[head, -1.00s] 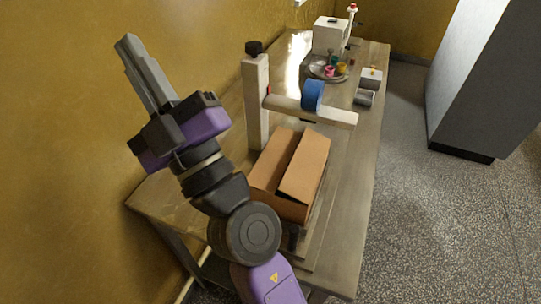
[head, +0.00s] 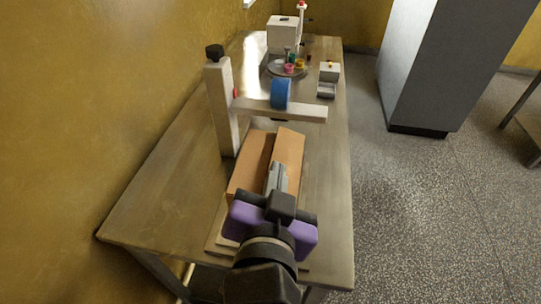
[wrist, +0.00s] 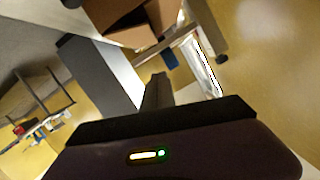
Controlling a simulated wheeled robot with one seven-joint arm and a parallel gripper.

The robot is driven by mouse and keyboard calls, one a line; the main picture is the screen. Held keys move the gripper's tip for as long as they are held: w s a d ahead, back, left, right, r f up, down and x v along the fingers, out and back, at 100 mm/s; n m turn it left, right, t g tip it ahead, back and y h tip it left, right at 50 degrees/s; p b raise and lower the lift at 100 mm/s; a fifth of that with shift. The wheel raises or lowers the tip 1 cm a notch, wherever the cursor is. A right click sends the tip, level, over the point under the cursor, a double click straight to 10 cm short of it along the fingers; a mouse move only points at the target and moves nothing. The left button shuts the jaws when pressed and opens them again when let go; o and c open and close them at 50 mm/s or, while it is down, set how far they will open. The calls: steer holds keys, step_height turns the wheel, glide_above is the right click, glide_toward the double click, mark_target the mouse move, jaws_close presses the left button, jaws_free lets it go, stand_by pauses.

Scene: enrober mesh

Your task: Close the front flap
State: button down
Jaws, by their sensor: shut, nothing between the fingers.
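Part of the box (wrist: 125,18) shows at the top of the wrist view. My gripper (head: 277,172) is shut and empty, over the near end of the box in the head view. Its fingers also show in the wrist view (wrist: 157,82). My gripper and wrist hide the front of the box, so I cannot tell how the front flap stands. Contact is unclear.
A pale post (head: 222,110) with a black knob carries the beam (head: 306,113) and a blue roll (head: 281,94) just beyond the box.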

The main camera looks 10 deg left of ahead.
steer(key=p, duration=0.2)
glide_above(275, 155)
steer(key=s+d, duration=0.1)
steer(key=s, duration=0.3)
steer(key=shift+w+d+f, duration=0.1)
steer(key=shift+w+f, duration=0.05)
steer(key=shift+f, duration=0.3)
steer(key=shift+w+d+f, duration=0.1)
steer(key=shift+f, duration=0.35)
steer(key=f, duration=0.2)
steer(key=a+f, duration=0.1)
steer(key=shift+w, duration=0.3)
steer(key=shift+a+f, duration=0.15)
steer(key=shift+f, duration=0.45)
steer(key=shift+a+f+n+h+b, duration=0.15)
steer(key=shift+a+f+n+h, duration=0.1)
steer(key=shift+f+n, duration=0.25)
steer(key=shift+a+f+n+h+b, duration=0.15)
steer(key=shift+a+f+n+h, duration=0.1)
steer(key=shift+n, duration=0.35)
steer(key=shift+w+r, duration=0.1)
steer(key=shift+r, duration=0.05)
